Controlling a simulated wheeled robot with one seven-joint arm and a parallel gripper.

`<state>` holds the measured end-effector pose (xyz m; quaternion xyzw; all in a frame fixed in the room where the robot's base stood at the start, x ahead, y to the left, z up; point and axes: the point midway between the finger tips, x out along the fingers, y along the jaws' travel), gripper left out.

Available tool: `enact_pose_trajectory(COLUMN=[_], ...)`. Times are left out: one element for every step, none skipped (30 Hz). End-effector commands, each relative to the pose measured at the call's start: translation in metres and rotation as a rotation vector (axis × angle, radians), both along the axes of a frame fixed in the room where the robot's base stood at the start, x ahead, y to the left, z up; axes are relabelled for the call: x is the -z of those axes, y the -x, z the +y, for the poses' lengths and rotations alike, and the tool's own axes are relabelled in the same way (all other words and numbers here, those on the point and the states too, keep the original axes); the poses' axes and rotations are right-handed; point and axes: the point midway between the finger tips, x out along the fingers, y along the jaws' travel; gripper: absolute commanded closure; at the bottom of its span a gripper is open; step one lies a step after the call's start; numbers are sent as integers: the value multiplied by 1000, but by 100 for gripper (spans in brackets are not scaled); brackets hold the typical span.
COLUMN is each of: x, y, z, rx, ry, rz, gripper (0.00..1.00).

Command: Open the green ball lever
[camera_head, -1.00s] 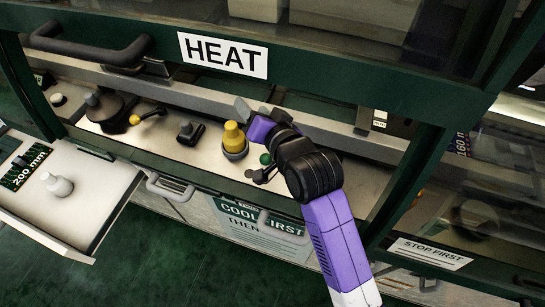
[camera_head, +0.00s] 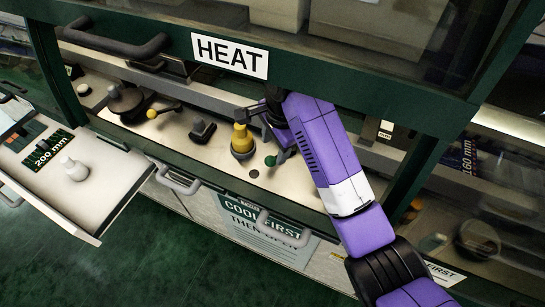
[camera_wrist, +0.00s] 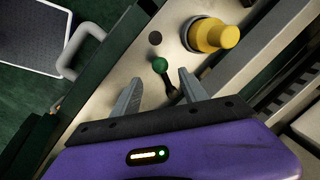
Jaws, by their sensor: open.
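The green ball lever (camera_head: 270,160) stands on the pale panel under the HEAT sign, right of a yellow knob. In the wrist view its green ball (camera_wrist: 158,65) sits just beyond and between the fingertips, with its dark stem running back between the fingers. My gripper (camera_wrist: 157,84) is open, and no contact with the ball can be seen. In the head view my purple arm reaches in from the lower right, and my fingers are largely hidden beside the lever.
The yellow knob (camera_head: 241,140) stands close left of the lever and also shows in the wrist view (camera_wrist: 214,36). A yellow ball lever (camera_head: 152,114) and a black knob (camera_head: 202,130) are farther left. An open drawer (camera_head: 112,190) juts out at left. The green HEAT frame (camera_head: 330,76) overhangs the panel.

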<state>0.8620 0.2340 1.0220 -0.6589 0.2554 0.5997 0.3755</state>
Motion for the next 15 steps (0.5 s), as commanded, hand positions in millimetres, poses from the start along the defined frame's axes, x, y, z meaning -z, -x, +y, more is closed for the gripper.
enact_pose_trajectory(x=[6, 10, 16, 21, 25, 32, 36, 40, 46, 50, 53, 58, 60, 63, 65], y=[0, -1, -1, -2, -3, -4, -5, -6, -7, -7, -8, -9, -9, -10, -10], z=[0, 1, 1, 2, 2, 3, 3, 4, 4, 5, 6, 6, 7, 7, 7], rx=[0, 0, 0, -1, -1, 0, -1, -1, -1, -2, -2, -2, -2, -2, -3], ry=[0, 1, 1, 3, 2, 2, 1, 1, 1, 1, 1, 0, 0, 0, -1], rz=[2, 3, 3, 3, 2, 2, 1, 1, 1, 1, 1, 0, 0, -1, -2], gripper=[48, 48, 48, 48, 48, 48, 48, 48, 48, 48, 48, 48, 48, 48, 48])
